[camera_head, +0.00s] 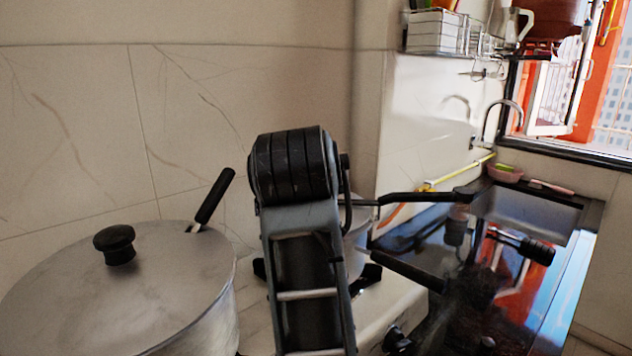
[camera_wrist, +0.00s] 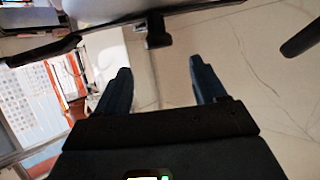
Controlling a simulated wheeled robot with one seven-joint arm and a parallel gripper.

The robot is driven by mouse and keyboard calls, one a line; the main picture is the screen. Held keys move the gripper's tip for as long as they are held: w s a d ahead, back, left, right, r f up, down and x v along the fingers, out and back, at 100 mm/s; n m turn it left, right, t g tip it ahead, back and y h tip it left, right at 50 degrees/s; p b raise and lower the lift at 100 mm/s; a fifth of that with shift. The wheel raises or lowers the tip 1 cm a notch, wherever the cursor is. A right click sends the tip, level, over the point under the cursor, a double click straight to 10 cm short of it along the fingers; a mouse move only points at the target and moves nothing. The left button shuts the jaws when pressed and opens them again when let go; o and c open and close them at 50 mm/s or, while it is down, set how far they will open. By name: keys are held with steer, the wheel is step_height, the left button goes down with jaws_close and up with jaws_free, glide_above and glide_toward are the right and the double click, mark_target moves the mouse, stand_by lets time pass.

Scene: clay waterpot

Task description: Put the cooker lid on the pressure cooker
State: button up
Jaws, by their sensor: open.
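A silver pot (camera_head: 356,236), apparently the pressure cooker, shows partly behind my arm in the head view. A long black handle (camera_head: 415,198) extends right at its top, and another dark handle (camera_head: 405,268) lies lower. I cannot tell whether the upper handle belongs to the cooker lid. In the wrist view, a silver, dark-edged vessel or lid (camera_wrist: 92,10) crosses the top, with a short black grip (camera_wrist: 157,34) and a black handle (camera_wrist: 45,50). My gripper (camera_wrist: 158,72) is open, its blue fingers apart and empty, pointing toward the short grip. The head view hides my gripper behind my arm.
A large silver pot (camera_head: 70,290) with a black-knobbed lid stands at left. A black handle (camera_head: 214,196) rises behind it. At right are a dark glossy counter (camera_head: 440,325), a sink (camera_head: 525,212) and a window. A tiled wall (camera_head: 200,110) closes the back.

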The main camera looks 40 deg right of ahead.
steer(key=shift+v, duration=2.35)
